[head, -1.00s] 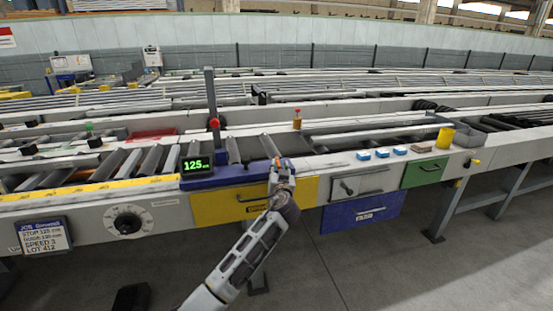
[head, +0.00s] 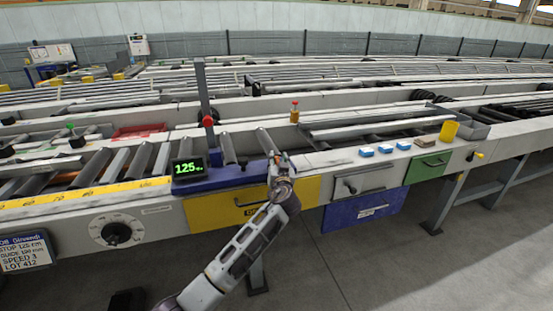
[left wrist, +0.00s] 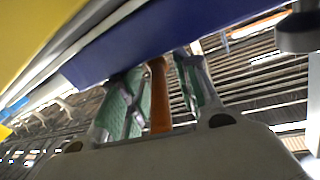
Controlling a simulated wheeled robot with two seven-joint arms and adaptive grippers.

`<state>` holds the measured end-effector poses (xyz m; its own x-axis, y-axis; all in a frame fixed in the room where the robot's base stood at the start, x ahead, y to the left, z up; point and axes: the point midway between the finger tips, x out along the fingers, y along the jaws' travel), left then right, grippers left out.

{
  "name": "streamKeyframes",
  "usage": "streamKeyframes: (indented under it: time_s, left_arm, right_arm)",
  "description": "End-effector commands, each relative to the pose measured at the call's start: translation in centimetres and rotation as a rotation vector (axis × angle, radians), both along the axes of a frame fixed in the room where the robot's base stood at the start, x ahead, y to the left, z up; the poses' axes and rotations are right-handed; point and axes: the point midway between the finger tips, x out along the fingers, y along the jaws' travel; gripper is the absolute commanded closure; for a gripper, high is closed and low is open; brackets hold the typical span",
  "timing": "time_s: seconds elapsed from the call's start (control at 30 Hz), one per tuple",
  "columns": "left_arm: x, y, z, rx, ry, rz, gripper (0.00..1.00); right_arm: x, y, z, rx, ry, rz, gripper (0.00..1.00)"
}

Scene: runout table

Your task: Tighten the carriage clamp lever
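The blue carriage (head: 215,180) with the green "125" display (head: 188,168) sits on the rail by the yellow scale. It also shows as a blue block in the left wrist view (left wrist: 150,35). My left gripper (head: 277,160) is at the carriage's right end. In the left wrist view an orange-brown lever (left wrist: 158,95) stands between the green-padded fingers of this gripper (left wrist: 158,98). Gaps show on both sides of the lever, so the fingers are around it and apart from it. In the head view the gripper mostly hides the lever. My right gripper is not in view.
A post with a red knob (head: 207,121) rises behind the display. A dial (head: 117,233) is on the front panel at left. Small blue blocks (head: 384,149) and a yellow cup (head: 448,131) stand at right.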

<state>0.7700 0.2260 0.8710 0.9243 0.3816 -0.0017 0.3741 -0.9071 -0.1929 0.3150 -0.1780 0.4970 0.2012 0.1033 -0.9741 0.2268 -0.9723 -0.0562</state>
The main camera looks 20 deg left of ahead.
Motion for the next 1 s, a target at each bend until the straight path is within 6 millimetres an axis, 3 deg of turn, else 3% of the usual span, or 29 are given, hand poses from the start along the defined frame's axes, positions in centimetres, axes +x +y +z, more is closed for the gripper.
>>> streamKeyframes:
  time_s: [0.37,0.63,1.0]
  left_arm:
    - [-0.04,-0.06,-0.01,0.000,0.000,0.000,0.68]
    - [-0.03,-0.04,0.01,0.000,0.000,0.001,1.00]
    - [-0.03,0.01,0.04,0.001,-0.001,-0.004,1.00]
  right_arm:
    - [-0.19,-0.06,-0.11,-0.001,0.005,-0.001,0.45]
    - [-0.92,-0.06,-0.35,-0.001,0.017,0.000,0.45]
    - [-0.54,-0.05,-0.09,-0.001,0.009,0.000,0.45]
